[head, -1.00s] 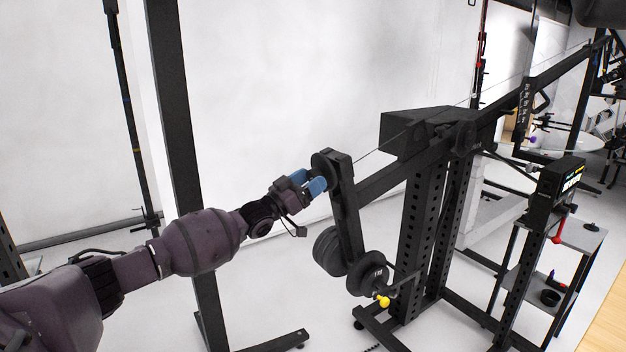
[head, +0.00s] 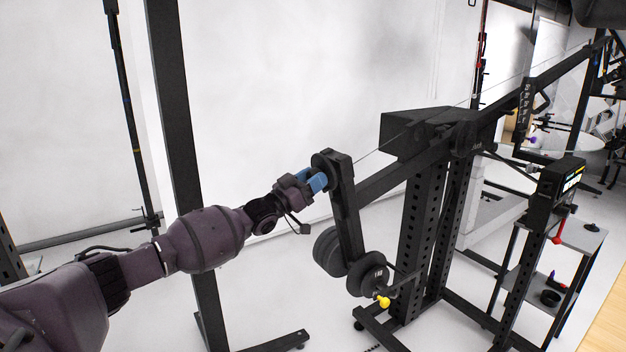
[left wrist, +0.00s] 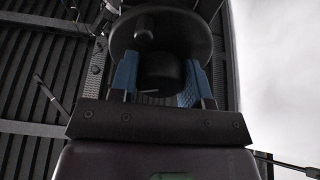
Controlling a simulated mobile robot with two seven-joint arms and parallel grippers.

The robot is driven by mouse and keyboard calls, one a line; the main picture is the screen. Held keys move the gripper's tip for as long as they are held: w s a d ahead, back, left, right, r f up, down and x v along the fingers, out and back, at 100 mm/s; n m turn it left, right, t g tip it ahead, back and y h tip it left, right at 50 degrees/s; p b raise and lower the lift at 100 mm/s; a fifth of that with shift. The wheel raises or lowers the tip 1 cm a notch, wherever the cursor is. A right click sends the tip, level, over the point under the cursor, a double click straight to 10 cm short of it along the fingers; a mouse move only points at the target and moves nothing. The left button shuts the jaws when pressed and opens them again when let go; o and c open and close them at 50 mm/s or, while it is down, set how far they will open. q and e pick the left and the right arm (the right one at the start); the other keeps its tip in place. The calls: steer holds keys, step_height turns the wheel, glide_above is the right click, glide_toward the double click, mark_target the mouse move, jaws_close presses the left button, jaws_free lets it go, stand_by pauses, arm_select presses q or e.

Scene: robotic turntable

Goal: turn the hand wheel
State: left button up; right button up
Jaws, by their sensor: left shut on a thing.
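The hand wheel (head: 321,159) is a black disc at the upper end of a black bar on the rig. In the left wrist view the wheel (left wrist: 183,35) shows a small knob (left wrist: 144,33) near its rim and a dark round hub (left wrist: 161,72) at its middle. My left gripper (head: 319,181) has blue fingers and is shut on the hub, one finger on each side; it also shows in the left wrist view (left wrist: 161,84). The fingers hide part of the wheel in the head view. My right gripper is not in view.
The black bar (head: 348,215) runs down to weight plates (head: 365,273) and a yellow knob (head: 384,302). Perforated posts (head: 415,235) carry the rig. A display box (head: 563,184) stands on a shelf stand at right. A tall black post (head: 178,130) is behind my left arm.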

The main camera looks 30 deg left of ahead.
arm_select(q)
steer(key=m+h, duration=0.1)
steer(key=m, duration=0.5)
steer(key=shift+g, duration=0.3)
steer(key=shift+m+g+h, duration=0.3)
steer(key=shift+m, duration=1.3)
steer(key=shift+m+g+h, duration=0.3)
steer(key=shift+m, duration=1.3)
steer(key=o, duration=0.9)
steer(key=v, duration=1)
steer(key=shift+s+a+f, duration=0.15)
steer(key=shift+s+a, duration=0.1)
steer(key=shift+s, duration=0.05)
